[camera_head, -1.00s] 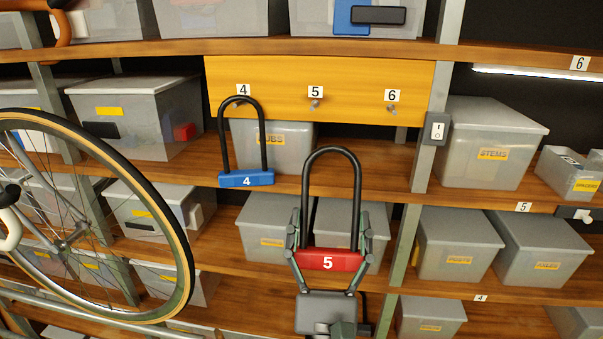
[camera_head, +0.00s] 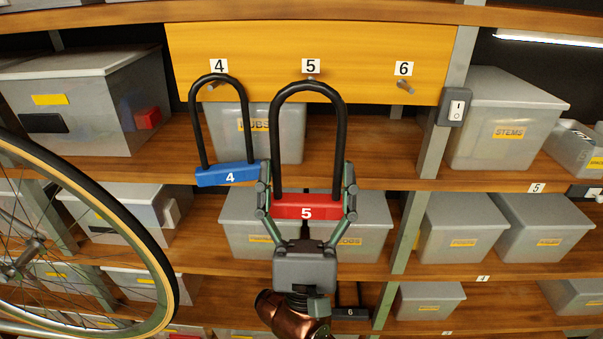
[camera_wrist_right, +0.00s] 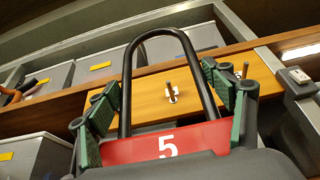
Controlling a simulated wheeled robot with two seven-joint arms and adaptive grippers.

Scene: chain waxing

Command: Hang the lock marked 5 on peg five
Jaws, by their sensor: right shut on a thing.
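My right gripper (camera_head: 307,200) is shut on the red body of the lock marked 5 (camera_head: 307,212), shackle upright. Its dark shackle top overlaps peg five (camera_head: 311,77) in the head view, under the label 5 (camera_head: 311,66). In the right wrist view, a peg (camera_wrist_right: 168,80) shows inside the shackle loop (camera_wrist_right: 128,90); whether the shackle is in front of the peg tip or around it, I cannot tell. The right gripper (camera_wrist_right: 165,125) also shows there. My left gripper is not in view.
The blue lock marked 4 (camera_head: 228,175) hangs from peg four, close to my right gripper's left finger. Peg six (camera_head: 405,86) is bare. Shelves hold grey bins; a bicycle wheel (camera_head: 150,235) stands at left. A dark item marked 6 (camera_head: 350,313) shows low, partly hidden.

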